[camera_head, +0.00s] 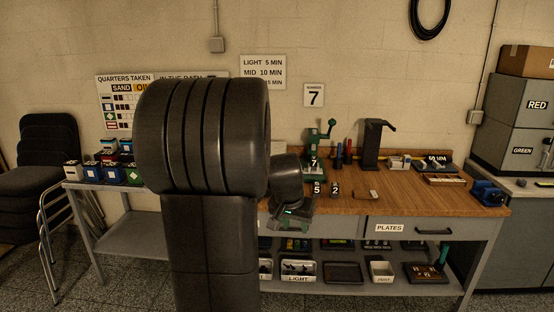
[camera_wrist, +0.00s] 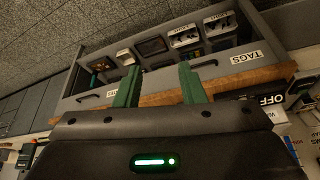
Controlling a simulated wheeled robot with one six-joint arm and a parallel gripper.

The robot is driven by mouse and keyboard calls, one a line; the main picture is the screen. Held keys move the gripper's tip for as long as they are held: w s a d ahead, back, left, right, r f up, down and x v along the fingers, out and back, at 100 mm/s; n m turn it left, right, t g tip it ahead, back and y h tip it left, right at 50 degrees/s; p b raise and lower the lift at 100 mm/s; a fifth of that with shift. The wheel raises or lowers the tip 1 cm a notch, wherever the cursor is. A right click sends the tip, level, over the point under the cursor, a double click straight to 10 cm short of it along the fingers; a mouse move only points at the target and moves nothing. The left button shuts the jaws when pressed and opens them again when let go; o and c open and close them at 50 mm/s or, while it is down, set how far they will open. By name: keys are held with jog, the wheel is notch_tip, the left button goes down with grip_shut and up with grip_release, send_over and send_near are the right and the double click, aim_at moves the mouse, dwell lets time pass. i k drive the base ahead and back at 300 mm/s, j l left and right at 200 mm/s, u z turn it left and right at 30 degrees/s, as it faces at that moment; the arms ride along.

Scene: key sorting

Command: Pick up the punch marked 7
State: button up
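The punch marked 7 shows in the head view as a small dark piece with a white 7 (camera_head: 314,162), in front of or at the green press (camera_head: 325,140) on the wooden bench. Pieces marked 5 (camera_head: 317,188) and 2 (camera_head: 336,189) stand nearer the bench's front. The punch marked 7 cannot be made out in the wrist view.
My arm hides the bench's left part. A small pale block (camera_head: 373,194) lies right of the 2. A dark stand (camera_head: 374,145) is behind, a blue vise (camera_head: 488,193) at the right end. The bench front right of centre is fairly clear. A lower shelf holds trays (camera_head: 298,271).

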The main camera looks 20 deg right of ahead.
aim_at(313, 164)
jog(key=i+l+u, duration=0.2)
jog(key=i+l, duration=0.2)
jog(key=l, duration=0.2)
jog(key=i+l+u, duration=0.2)
jog(key=i+l, duration=0.15)
jog(key=l, duration=0.3)
jog(key=i+l+u, duration=0.1)
jog(key=l, duration=0.25)
jog(key=i+l+u, duration=0.1)
jog(key=i+l, duration=0.3)
jog(key=l, duration=0.2)
jog(key=i+l, duration=0.1)
jog(key=l, duration=0.3)
jog(key=i+l, duration=0.15)
jog(key=l, duration=0.2)
